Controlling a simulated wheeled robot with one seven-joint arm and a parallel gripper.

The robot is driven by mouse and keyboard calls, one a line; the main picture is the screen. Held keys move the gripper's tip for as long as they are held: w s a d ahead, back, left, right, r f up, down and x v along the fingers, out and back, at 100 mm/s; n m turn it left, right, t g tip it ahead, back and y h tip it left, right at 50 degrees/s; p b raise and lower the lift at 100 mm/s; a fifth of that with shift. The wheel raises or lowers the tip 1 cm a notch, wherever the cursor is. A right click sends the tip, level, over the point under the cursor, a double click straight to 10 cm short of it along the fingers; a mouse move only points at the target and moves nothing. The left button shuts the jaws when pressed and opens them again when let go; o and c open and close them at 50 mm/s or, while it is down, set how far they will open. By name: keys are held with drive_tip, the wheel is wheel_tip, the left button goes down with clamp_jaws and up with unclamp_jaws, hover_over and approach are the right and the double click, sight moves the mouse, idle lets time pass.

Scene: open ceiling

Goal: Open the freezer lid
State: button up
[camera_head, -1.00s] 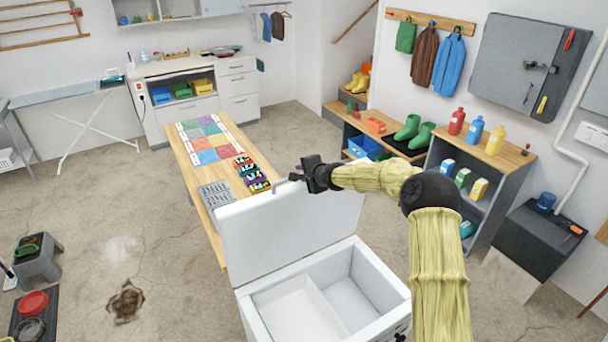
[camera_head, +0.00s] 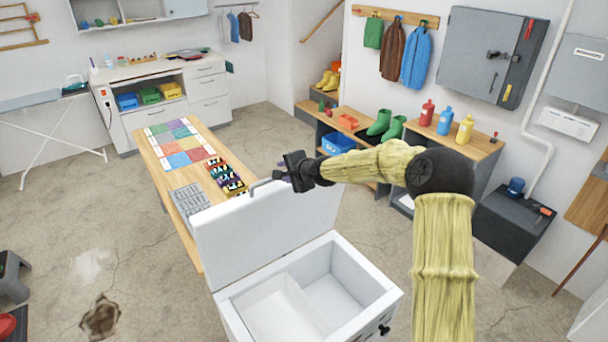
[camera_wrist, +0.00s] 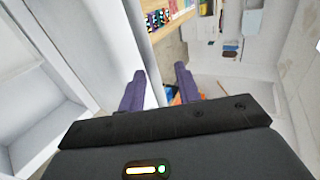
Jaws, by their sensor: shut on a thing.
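The white chest freezer (camera_head: 368,318) stands at the bottom centre of the head view, its pale interior showing. Its lid (camera_head: 262,232) is raised, standing steeply up from the box's far side. My gripper (camera_head: 279,176) is at the lid's upper edge, shut on the lid by its handle (camera_head: 260,184). In the wrist view the two purple fingers of my gripper (camera_wrist: 160,82) are on either side of the lid's edge (camera_wrist: 141,45). The exact contact at the handle is hidden there.
A wooden table (camera_head: 150,160) with a coloured mat, a grey tray and several small dark items stands just behind the lid. A shelf unit (camera_head: 480,147) with bottles and a dark cabinet (camera_head: 512,222) stand at the right. The floor at the left is mostly clear.

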drive_tip(key=b+v, duration=0.3)
drive_tip(key=v, duration=0.8)
drive_tip(key=shift+r, duration=0.4)
drive_tip(key=shift+w+a, duration=0.1)
drive_tip(key=shift+a, duration=0.05)
drive_tip(key=shift+c, duration=1)
drive_tip(key=shift+a+f, duration=0.1)
drive_tip(key=shift+f, duration=0.15)
clamp_jaws()
drive_tip(key=s+d+f+n+g+h, duration=0.2)
drive_tip(key=s+f+n, duration=0.1)
drive_tip(key=s+f, duration=0.3)
drive_tip(key=s+d+f+n+g+h, duration=0.2)
drive_tip(key=s+f+n, duration=0.15)
drive_tip(key=s, duration=0.45)
drive_tip(key=s+d+f+n+g+h, duration=0.1)
drive_tip(key=s+d, duration=0.3)
drive_tip(key=s, duration=0.5)
drive_tip(key=s+d+f+n+g+h, duration=0.1)
drive_tip(key=s+d, duration=0.4)
drive_tip(key=s, duration=0.5)
drive_tip(key=n+g, duration=0.1)
drive_tip(key=n, duration=0.1)
drive_tip(key=shift+s+f+n+h, duration=0.25)
drive_tip(key=shift+s+n+h, duration=0.05)
drive_tip(key=shift+n+h, duration=0.1)
